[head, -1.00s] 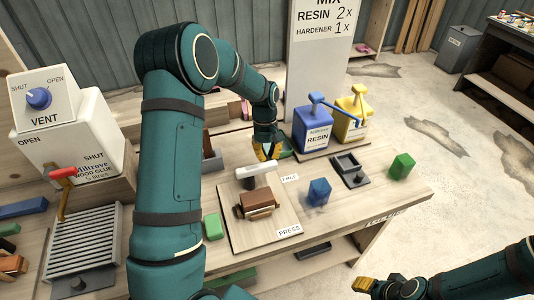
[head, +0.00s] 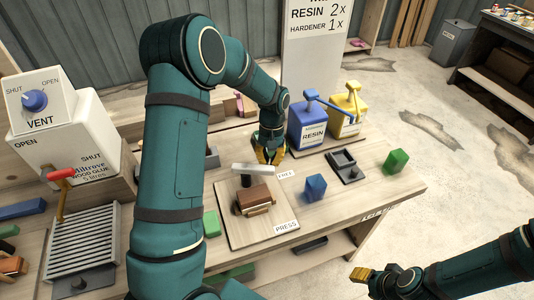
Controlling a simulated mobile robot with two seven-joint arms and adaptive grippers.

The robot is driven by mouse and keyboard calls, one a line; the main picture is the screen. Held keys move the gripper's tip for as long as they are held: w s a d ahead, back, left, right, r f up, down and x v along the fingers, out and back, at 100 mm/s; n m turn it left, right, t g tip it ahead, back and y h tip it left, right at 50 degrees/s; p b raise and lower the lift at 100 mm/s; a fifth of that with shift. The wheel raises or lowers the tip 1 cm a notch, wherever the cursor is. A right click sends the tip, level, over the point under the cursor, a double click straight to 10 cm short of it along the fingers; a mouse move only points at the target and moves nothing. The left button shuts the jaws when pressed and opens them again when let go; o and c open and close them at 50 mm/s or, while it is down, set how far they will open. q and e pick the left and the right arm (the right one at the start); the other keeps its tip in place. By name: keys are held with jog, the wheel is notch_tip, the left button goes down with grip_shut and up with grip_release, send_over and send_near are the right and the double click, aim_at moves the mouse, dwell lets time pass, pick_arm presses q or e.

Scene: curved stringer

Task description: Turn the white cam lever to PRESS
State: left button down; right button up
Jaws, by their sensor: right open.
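The white cam lever (head: 253,169) sits on a light board (head: 231,234) on the bench. Its right end lies near the FREE label (head: 287,174); the PRESS label (head: 286,226) is at the board's near corner. A brown block (head: 254,201) sits just in front of the lever. My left gripper (head: 271,156) points down at the lever's right end, just behind it; contact and its finger opening are unclear. My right gripper (head: 365,281) is open and empty, low in the view, away from the bench.
A blue block (head: 315,187), a grey tray fixture (head: 347,167) and a green block (head: 396,161) stand to the right. Blue resin (head: 308,127) and yellow (head: 348,119) dispensers stand behind. A green block (head: 211,224) lies left of the board, partly behind my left arm.

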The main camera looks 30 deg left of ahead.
aim_at(262, 188)
pick_arm(q)
jog(key=s+d+m, duration=0.1)
jog(key=m, duration=0.1)
jog(key=s+m+y, duration=0.1)
jog(key=shift+d+m, duration=0.35)
jog(key=shift+m, duration=0.05)
jog(key=s+m, duration=0.1)
jog(key=m, duration=0.1)
jog(key=shift+s+d+m+y, duration=0.3)
jog(key=shift+s+d+m, duration=0.05)
jog(key=shift+m, duration=0.05)
jog(key=s+m, duration=0.2)
jog(key=m, duration=0.1)
jog(key=shift+s+d+y, duration=0.1)
jog(key=shift+d+y, duration=0.05)
jog(key=shift+y, duration=0.25)
jog(key=shift+s+m+t, duration=0.3)
jog(key=shift+s+m, duration=0.55)
jog(key=shift+m, duration=0.55)
jog(key=shift+y, duration=0.3)
